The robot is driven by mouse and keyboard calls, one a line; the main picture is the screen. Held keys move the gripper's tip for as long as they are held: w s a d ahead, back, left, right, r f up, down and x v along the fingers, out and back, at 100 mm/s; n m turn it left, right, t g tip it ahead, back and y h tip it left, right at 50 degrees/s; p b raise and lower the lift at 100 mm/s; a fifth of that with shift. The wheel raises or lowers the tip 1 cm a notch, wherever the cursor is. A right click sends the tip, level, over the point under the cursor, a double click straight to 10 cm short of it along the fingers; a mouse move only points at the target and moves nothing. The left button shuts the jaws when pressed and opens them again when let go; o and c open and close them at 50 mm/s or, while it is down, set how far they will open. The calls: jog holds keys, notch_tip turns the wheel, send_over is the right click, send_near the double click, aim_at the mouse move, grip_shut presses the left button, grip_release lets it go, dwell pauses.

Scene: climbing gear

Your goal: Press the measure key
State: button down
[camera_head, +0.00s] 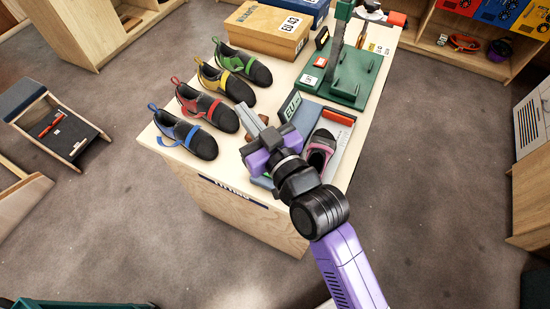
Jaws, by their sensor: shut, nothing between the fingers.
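A grey measuring device (342,138) with a display reading "EU" and dashes (291,106) lies on the fitting table. A pink and black shoe (320,150) rests on it, below a red bar (338,117). My gripper (243,110) is shut and empty. Its grey fingers point up and left, left of the display in the picture. Whether they touch the table cannot be told. My purple gripper body hides part of the device's left side. I cannot make out a key marked measure; it may be hidden behind my gripper.
Several shoes with blue, red, yellow and green straps (208,108) stand along the table's left side. A green stand (352,75) with an upright post is behind the device. A cardboard shoe box (267,28) is at the back. The table's front (245,215) faces open floor.

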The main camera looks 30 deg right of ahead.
jog(key=w+a+f+n+g+y+p, duration=0.2)
jog(key=w+n+g, duration=0.6)
jog(key=w+n, duration=0.55)
jog(key=s+d+f+n+g+h, duration=0.1)
jog(key=s+d+f+n+g, duration=0.3)
jog(key=s+n+g, duration=0.1)
jog(key=s+d+f+n+g+h, duration=0.2)
jog(key=s+d+f+n+g, duration=0.2)
jog(key=s, duration=0.4)
jog(key=shift+s+d+f+n+g+h+p, duration=0.3)
jog(key=shift+d+n+g+p, duration=0.15)
jog(key=shift+n, duration=0.3)
notch_tip(320, 180, down, 13)
jog(key=b, duration=0.5)
jog(key=shift+r, duration=0.2)
jog(key=shift+f, duration=0.7)
